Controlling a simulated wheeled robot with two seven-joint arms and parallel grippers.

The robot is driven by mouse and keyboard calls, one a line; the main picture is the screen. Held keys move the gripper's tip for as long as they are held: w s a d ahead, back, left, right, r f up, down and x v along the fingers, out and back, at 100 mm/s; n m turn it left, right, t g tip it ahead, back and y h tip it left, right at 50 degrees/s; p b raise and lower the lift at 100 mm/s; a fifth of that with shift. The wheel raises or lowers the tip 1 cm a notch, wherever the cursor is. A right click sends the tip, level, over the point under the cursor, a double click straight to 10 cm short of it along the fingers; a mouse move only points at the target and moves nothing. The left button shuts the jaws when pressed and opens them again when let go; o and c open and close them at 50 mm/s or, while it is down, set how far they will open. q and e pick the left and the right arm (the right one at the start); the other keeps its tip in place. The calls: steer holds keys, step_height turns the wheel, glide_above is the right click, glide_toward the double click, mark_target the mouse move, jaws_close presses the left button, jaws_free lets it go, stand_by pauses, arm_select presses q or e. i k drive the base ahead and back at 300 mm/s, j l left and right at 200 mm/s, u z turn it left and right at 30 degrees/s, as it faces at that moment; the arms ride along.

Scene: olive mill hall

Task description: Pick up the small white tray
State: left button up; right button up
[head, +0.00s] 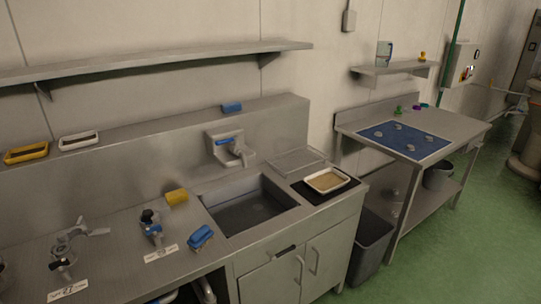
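A small white tray (309,184) with a tan surface inside lies on a black mat (318,197) on the steel counter, right of the sink. Another small white tray-like piece (62,147) with dark contents sits on the ledge at the left, beside a similar yellow one (8,161). Neither of my grippers is in view, and nothing touches the trays.
The sink basin (248,208) is left of the mat. A blue brush-like item (200,237), a yellow cylinder (177,197) and valves (152,224) stand on the left counter. A grey bin (371,245) and a table with a blue mat (405,139) are at the right. Green floor is open at the lower right.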

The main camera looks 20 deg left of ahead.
mark_target(323, 181)
steer(key=i+l+u, duration=0.15)
steer(key=u, duration=0.6)
steer(key=i+l+u, duration=0.2)
steer(key=l, duration=0.3)
steer(key=i+l+u, duration=0.1)
steer(key=l+u, duration=0.15)
steer(key=l, duration=0.25)
steer(key=i+l+u, duration=0.2)
steer(key=l, duration=0.35)
steer(key=l+u, duration=0.2)
steer(key=l, duration=0.3)
